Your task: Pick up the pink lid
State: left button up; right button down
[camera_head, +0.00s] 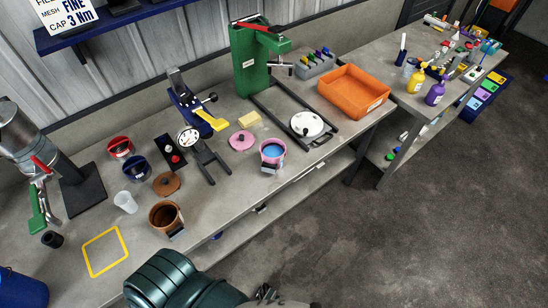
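The pink lid (242,140) lies flat on the grey workbench, a round disc with a small raised knob. Part of my teal arm enters at the bottom edge. Dark gripper parts (267,292) show beside it, below the bench's front edge and well away from the lid. I take these for my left gripper; its fingers are too small and cut off to read. My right gripper is not in view.
A blue stand with a yellow handle (203,118) and gauge stands left of the lid. A green press (254,65) stands behind it. A brown tub (166,217), a brown lid (167,183) and a white cup (125,202) are at left. An orange tray (354,91) is right.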

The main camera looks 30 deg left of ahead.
aim_at(241, 142)
jog(key=j+u, duration=0.15)
jog(key=u, duration=1.1)
jog(key=i+l+u, duration=0.1)
jog(key=l, duration=0.3)
